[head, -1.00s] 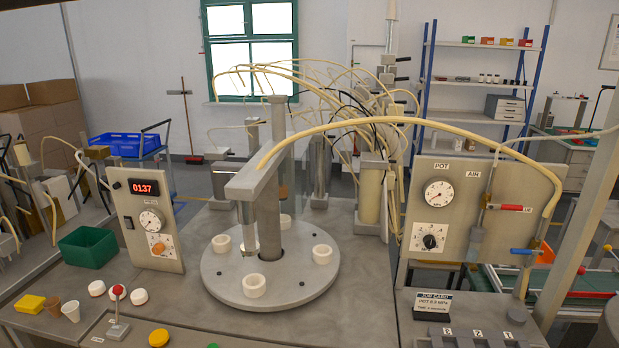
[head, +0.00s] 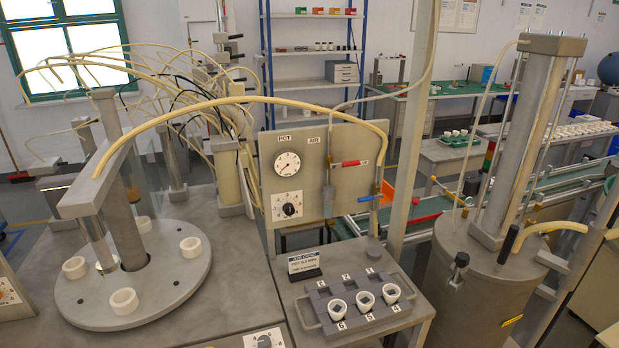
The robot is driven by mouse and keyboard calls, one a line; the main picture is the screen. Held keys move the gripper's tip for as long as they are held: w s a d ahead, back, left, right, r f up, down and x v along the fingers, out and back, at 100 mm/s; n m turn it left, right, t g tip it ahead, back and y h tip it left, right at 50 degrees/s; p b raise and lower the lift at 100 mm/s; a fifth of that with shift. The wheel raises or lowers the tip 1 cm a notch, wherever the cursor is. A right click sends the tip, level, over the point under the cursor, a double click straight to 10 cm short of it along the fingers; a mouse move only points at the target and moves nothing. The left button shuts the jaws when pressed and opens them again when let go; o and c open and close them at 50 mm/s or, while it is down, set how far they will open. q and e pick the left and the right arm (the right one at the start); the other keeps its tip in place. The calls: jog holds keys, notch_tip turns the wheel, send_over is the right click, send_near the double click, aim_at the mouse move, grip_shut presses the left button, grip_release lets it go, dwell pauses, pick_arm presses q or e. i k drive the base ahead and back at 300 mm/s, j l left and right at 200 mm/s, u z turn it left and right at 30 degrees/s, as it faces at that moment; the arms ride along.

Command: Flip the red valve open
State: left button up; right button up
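The red valve (head: 347,164) is on the right part of the grey upright panel (head: 270,190), below the AIR label. Its red lever lies about level and points right, crosswise to the thin upright pipe (head: 328,178) beside it. A blue lever (head: 368,198) sits lower right on the tan hose line, also about level. Neither of my grippers shows in the head view, so nothing is seen touching the valve.
A tray with several white cups (head: 365,299) stands on the bench below the panel, behind it a job card (head: 303,262). A round turntable (head: 150,290) is at left. A large grey pot (head: 480,270) and a post (head: 412,130) stand at right.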

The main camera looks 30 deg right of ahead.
aim_at(353, 164)
jog(key=i+z, duration=0.25)
jog(key=z, duration=0.25)
jog(key=i+z, duration=0.25)
jog(key=z, duration=0.2)
jog(key=i+j+z, duration=0.1)
jog(key=z, duration=0.4)
jog(key=i, duration=0.1)
